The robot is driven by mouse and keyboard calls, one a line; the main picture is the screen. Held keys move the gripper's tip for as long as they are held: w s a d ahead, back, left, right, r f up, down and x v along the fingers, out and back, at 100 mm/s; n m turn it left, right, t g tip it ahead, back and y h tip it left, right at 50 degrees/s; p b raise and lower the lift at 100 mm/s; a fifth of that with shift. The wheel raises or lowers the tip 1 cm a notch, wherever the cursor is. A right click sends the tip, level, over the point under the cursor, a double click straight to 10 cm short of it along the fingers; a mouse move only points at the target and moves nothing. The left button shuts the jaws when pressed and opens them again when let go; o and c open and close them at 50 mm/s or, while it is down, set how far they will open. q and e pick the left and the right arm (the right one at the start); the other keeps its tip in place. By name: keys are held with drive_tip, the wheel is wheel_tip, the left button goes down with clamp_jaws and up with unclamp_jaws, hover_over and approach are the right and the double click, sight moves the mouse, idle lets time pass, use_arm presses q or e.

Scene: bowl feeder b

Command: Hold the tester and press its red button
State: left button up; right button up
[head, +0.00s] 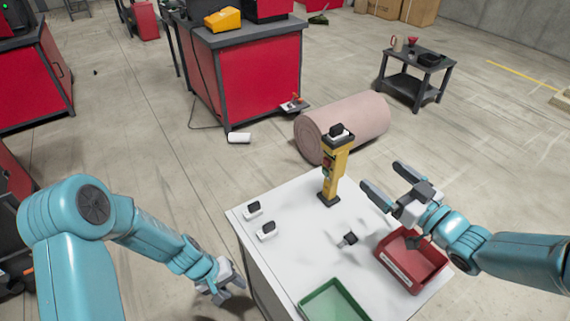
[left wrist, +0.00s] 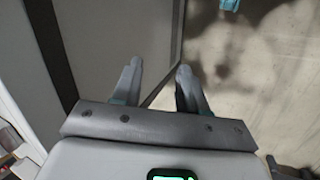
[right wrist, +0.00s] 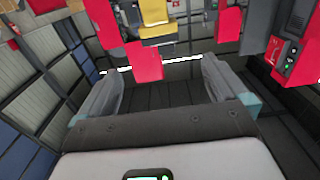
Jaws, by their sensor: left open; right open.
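The tester (head: 336,165) is a yellow upright post with a dark base and dark top, standing near the far edge of the white table (head: 290,247). Small red and green parts show on its left face; which is the button is too small to tell surely. My right gripper (head: 382,175) is open and empty, to the right of the tester and apart from it. Its fingers also show in the right wrist view (right wrist: 161,70). My left gripper (head: 230,293) is open and empty beside the table's left side, low down. Its fingers also show in the left wrist view (left wrist: 158,72).
A red bin (head: 411,262) and a green tray (head: 334,302) sit on the table. Two small white-and-black parts (head: 253,209) lie at its left, and a dark part (head: 347,239) near its middle. A pink roll (head: 345,125) lies on the floor behind.

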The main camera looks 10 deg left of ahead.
sight(344, 145)
use_arm(q)
drive_tip(key=w+a+r+n+t+h, duration=0.1)
drive_tip(key=w+a+r+t+h, duration=0.15)
drive_tip(key=w+r, duration=0.5)
drive_tip(key=w+a+r+t+h, duration=0.1)
drive_tip(key=w+a+r+t, duration=0.25)
drive_tip(key=w+r, duration=0.4)
drive_tip(key=w+d+r+m+h, duration=0.1)
drive_tip(key=w+d+r+h, duration=0.1)
drive_tip(key=d+r, duration=0.4)
drive_tip(key=w+d+r+m+h, duration=0.2)
drive_tip(key=d+r, duration=0.4)
drive_tip(key=d, duration=0.3)
drive_tip(key=shift+w+d+r+h, duration=0.15)
drive_tip(key=shift+w+d+h, duration=0.1)
drive_tip(key=shift+w+h, duration=0.65)
use_arm(e)
drive_tip(key=x, duration=1.6)
drive_tip(key=shift+w+a+f, duration=0.15)
drive_tip(key=shift+w, duration=0.1)
drive_tip(key=c, duration=1.3)
use_arm(q)
clamp_jaws()
use_arm(e)
drive_tip(key=shift+c, duration=0.5)
